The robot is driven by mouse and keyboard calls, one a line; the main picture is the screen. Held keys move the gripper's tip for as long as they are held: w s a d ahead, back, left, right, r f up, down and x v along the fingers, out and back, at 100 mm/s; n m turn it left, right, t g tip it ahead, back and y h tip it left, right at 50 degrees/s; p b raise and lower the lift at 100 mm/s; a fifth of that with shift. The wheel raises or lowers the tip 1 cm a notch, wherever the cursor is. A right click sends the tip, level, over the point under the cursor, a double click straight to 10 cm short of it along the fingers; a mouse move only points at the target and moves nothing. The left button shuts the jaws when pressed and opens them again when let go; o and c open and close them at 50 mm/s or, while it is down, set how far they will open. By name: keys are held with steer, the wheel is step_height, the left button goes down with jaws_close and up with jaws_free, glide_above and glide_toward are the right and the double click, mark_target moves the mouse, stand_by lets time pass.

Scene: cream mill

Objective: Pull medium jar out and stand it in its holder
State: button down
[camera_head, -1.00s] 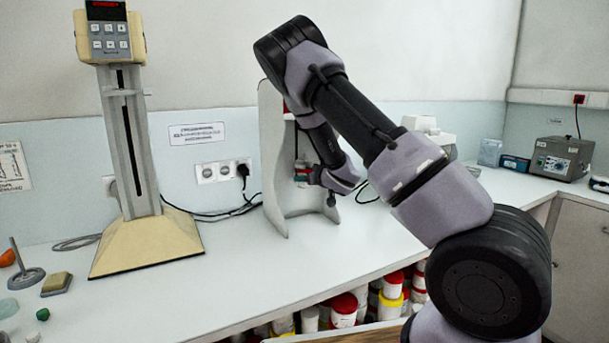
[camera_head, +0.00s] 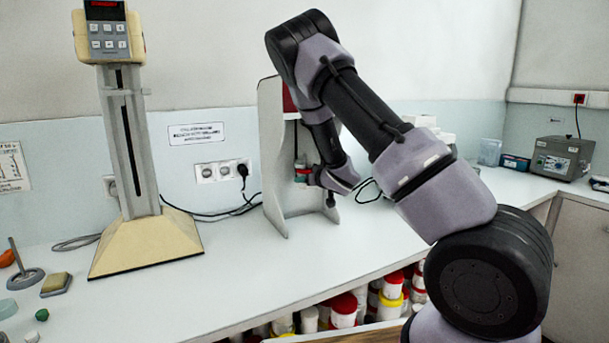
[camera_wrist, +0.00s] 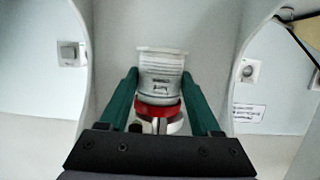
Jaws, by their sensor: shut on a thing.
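The jar (camera_wrist: 162,75) is white and grey with printed label text and a red band at one end. It shows in the wrist view between the two green fingers of my gripper (camera_wrist: 160,82), which is shut on it. In the head view my gripper (camera_head: 310,176) is at the front of the cream mill (camera_head: 272,165), between its pale side panels. The jar is mostly hidden there by my gripper and arm. I cannot tell whether the jar still touches the mill. I cannot make out the jar's holder.
A beige-based column device (camera_head: 145,240) stands left of the mill on the white counter (camera_head: 250,285). Wall sockets with a black cable (camera_head: 235,172) are behind. Small tools lie at the far left. Lidded tubs (camera_head: 345,308) are below the counter edge.

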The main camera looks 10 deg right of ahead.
steer(key=shift+w+a+f+y, duration=0.2)
steer(key=shift+w+a, duration=0.15)
steer(key=shift+a, duration=0.25)
steer(key=shift+w+a+f+y, duration=0.15)
steer(key=shift+w+a, duration=0.2)
steer(key=shift+a, duration=0.2)
steer(key=shift+w+a, duration=0.1)
steer(key=shift+w, duration=0.1)
steer(key=shift+s+d+r, duration=0.15)
steer(key=shift+s+d, duration=0.3)
steer(key=shift+s, duration=0.05)
steer(key=s+d, duration=0.3)
steer(key=s, duration=0.6)
steer(key=shift+d, duration=0.1)
